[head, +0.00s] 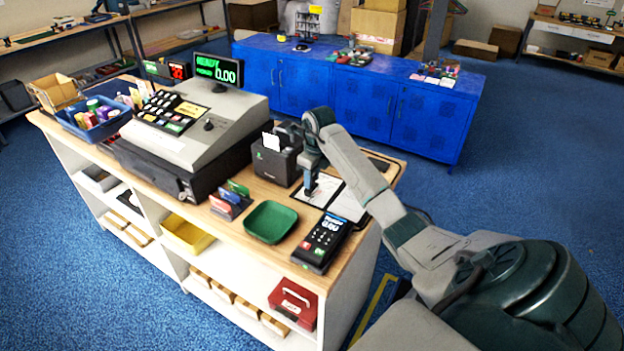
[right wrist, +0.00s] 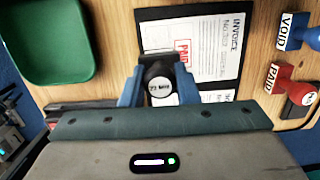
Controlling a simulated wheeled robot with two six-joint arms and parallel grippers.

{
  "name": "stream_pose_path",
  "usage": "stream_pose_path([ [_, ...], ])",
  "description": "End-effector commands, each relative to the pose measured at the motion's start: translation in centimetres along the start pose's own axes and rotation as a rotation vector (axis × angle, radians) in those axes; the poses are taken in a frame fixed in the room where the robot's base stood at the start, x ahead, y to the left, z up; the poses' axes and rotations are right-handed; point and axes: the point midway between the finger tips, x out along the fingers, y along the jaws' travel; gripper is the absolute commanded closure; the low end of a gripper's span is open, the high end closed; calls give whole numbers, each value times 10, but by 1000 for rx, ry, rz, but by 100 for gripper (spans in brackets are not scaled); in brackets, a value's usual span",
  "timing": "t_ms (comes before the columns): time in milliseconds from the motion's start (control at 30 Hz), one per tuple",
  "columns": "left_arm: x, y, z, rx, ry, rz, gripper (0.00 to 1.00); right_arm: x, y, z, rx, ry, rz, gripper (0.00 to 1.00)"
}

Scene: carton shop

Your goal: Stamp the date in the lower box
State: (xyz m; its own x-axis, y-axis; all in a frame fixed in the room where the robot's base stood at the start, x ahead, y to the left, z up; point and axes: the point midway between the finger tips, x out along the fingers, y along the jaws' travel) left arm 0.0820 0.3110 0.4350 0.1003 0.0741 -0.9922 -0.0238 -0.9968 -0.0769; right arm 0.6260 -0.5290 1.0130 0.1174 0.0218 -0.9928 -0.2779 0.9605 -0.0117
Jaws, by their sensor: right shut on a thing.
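My right gripper (head: 309,190) is over the clipboard area of the counter. The invoice (right wrist: 212,45) lies on a black board (right wrist: 152,22) just beyond the stamp and bears a red PAID mark. The invoice also shows in the head view (head: 346,206), partly behind the gripper. The stamp and fingers hide part of the paper; I cannot make out the lower box or whether the stamp touches the paper. My left gripper is not in view.
A blue VOID stamp (right wrist: 292,32) and a red PAID stamp (right wrist: 291,86) stand right of the board in the wrist view. A green tray (head: 270,222), card terminal (head: 322,242), black printer (head: 276,160) and cash register (head: 195,125) are on the counter nearby.

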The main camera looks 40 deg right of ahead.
Motion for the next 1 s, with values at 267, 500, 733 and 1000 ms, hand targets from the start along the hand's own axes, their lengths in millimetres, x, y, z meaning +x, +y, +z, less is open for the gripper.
stream_pose_path([
  [267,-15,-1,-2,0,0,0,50,-26,-1,3,0,-1,-1,86],
  [500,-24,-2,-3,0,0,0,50,-43,-1,5,1,-1,-1,86],
  [733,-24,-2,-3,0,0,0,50,-44,-1,5,0,0,-1,86],
  [1000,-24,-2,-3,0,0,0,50,-44,-1,5,0,0,-1,86],
])
